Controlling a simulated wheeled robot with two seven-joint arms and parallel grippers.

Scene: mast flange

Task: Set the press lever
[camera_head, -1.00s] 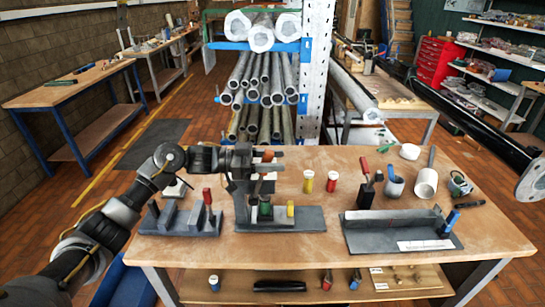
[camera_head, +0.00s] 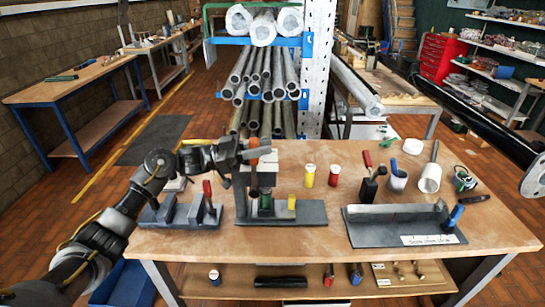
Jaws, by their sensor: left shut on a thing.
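The press (camera_head: 240,195) stands near the front left of the wooden table, a grey upright on a flat grey base. A dark ram hangs at its upper part, above a green piece (camera_head: 266,202). A small yellow piece (camera_head: 291,202) stands on the base to the right. The orange lever knob (camera_head: 253,142) shows at the press top. My left gripper (camera_head: 257,152) reaches in from the left and is shut at the lever; its fingers partly hide the lever and the press head. My right gripper is out of view.
A grey fixture (camera_head: 160,214) with a red-handled tool stands left of the press. Yellow (camera_head: 309,176) and red (camera_head: 334,175) containers stand behind right. A grey angled tray (camera_head: 400,228) is at the right, with cups behind it.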

